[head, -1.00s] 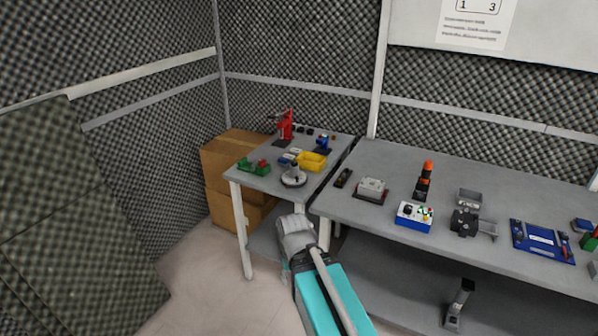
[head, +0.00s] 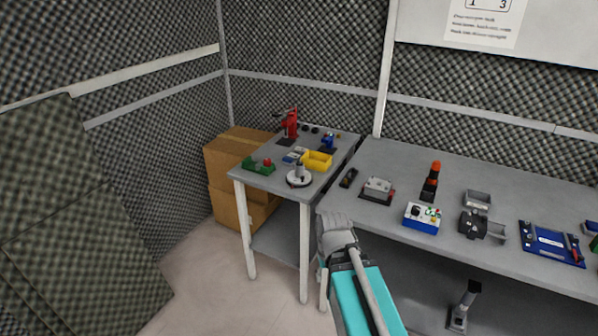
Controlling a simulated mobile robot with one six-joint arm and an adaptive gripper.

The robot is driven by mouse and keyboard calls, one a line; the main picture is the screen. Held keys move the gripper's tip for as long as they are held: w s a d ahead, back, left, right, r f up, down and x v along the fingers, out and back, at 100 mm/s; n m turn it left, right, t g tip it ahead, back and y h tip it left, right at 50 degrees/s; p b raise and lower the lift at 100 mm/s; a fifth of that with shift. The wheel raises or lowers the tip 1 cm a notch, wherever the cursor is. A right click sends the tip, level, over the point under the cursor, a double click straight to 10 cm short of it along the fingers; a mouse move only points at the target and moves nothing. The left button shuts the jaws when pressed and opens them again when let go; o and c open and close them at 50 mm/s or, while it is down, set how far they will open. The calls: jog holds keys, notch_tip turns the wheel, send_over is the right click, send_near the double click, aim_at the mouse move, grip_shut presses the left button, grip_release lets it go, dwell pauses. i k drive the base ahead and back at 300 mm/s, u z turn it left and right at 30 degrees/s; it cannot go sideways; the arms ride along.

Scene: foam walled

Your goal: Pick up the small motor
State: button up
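I cannot tell for sure which item is the small motor. A small blue device (head: 328,142) stands near the back right of the smaller table (head: 258,180). A grey round-based piece with an upright cylinder (head: 299,176) stands at that table's front edge. A black blocky device (head: 473,223) sits on the long bench (head: 385,217). My arm, teal with a grey joint, reaches up from the bottom in front of the gap between the tables. My gripper's fingers are not visible, and nothing is seen held.
The small table also holds a yellow bin (head: 317,161), a red press-like tool (head: 290,124) and a green item (head: 258,165). The bench holds a blue control box (head: 422,218) and an orange-black signal tower (head: 431,182). Cardboard boxes (head: 233,205) stand behind the small table. Floor at left front is clear.

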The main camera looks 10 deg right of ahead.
aim_at(299, 169)
jog(key=z, duration=0.05)
jog(key=i, duration=1)
jog(key=u, duration=0.05)
